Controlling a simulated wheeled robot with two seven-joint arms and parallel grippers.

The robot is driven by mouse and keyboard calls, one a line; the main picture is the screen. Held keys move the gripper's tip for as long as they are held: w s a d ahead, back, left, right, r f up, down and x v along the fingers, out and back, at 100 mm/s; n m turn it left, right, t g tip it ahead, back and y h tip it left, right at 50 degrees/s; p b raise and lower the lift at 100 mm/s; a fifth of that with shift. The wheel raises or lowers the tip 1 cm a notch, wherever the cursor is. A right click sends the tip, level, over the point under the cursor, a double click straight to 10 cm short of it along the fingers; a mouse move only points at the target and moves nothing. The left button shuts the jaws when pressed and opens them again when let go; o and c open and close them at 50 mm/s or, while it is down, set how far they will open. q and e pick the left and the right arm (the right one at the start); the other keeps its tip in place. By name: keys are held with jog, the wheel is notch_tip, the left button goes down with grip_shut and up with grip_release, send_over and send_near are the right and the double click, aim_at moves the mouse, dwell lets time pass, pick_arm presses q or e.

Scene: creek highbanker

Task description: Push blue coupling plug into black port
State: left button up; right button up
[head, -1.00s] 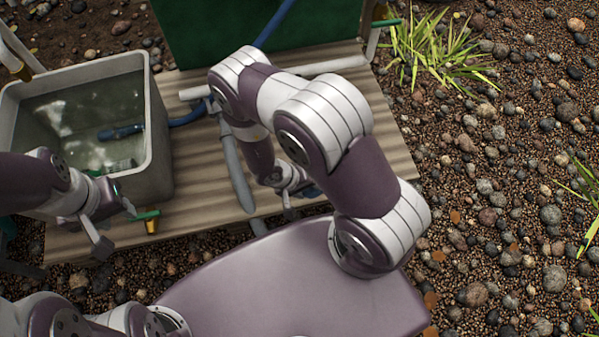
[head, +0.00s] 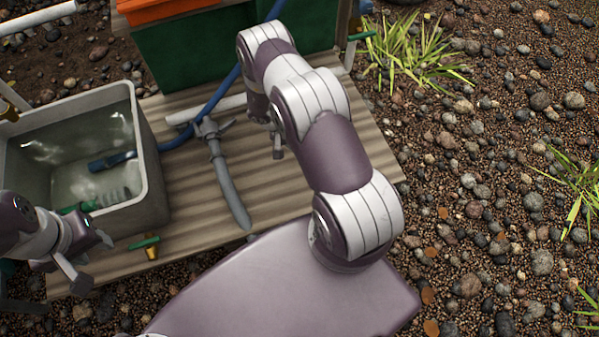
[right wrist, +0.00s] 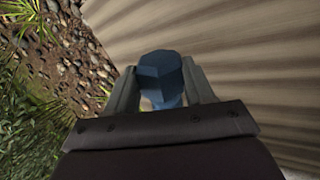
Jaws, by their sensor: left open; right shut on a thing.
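The blue coupling plug (right wrist: 162,75) is held between the two grey fingers of my right gripper (right wrist: 163,84) in the right wrist view, with its faceted end showing. In the head view my right gripper (head: 277,142) is mostly hidden behind my own arm, above the ribbed deck near the green box, and the plug cannot be made out there. My left gripper (head: 88,257) is open and empty at the front of the grey tub. I cannot make out the black port in either view.
The water-filled tub (head: 153,165) stands on the ribbed deck (head: 270,185). A green box (head: 185,55) stands at the back. A green-handled valve (head: 144,243) is near the left gripper.

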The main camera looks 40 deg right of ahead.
pick_arm(q)
notch_tip(320, 180, down, 6)
jog(key=b, duration=0.6)
jog(key=shift+w+a+f, duration=0.15)
jog(key=shift+a+f, duration=0.1)
jog(key=shift+a, duration=0.05)
pick_arm(e)
jog(key=w+d+f+n+t, duration=0.1)
jog(key=w+f+n, duration=0.2)
jog(key=w, duration=0.4)
jog(key=shift+w+d+f+h, duration=0.15)
jog(key=shift+d+f+h, duration=0.15)
jog(key=shift+h, duration=0.1)
pick_arm(q)
jog(key=shift+f+b, duration=0.15)
jog(key=shift+b, duration=0.3)
pick_arm(e)
jog(key=shift+w+d, duration=0.2)
jog(key=shift+w, duration=0.4)
jog(key=shift+w+d, duration=0.15)
jog(key=shift+w, duration=0.4)
pick_arm(q)
jog(key=shift+f, duration=0.3)
pick_arm(e)
jog(key=shift+w+d, duration=0.15)
jog(key=shift+w, duration=0.4)
pick_arm(q)
jog(key=shift+b, duration=0.35)
pick_arm(e)
jog(key=shift+w, duration=0.2)
